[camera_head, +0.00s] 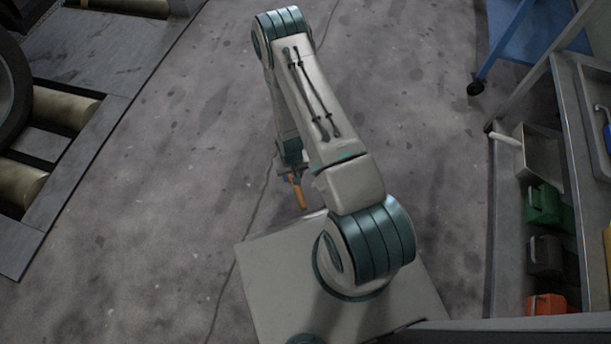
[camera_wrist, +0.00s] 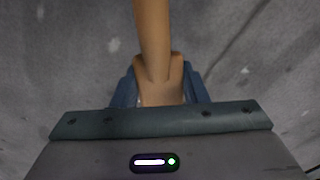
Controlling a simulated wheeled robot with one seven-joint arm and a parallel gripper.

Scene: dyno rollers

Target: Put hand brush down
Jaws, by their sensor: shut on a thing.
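The hand brush (camera_head: 300,194) shows in the head view as a short orange-tan piece below the end of my arm, over the concrete floor. In the wrist view the brush (camera_wrist: 153,40) is a tan handle running up from between the jaws to the top edge. My gripper (camera_wrist: 160,88) is shut on it. In the head view my gripper (camera_head: 292,174) is small and partly hidden by my arm. The bristles are not clearly seen. The brush is in the air or close to the floor; I cannot tell its exact height.
A grey bench (camera_head: 585,130) with a shelf of green, dark and orange bins (camera_head: 545,205) stands at the right. A blue wheeled cart (camera_head: 535,35) is at the upper right. Rollers (camera_head: 62,107) in a floor frame and a tyre are at the left. The floor between is clear.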

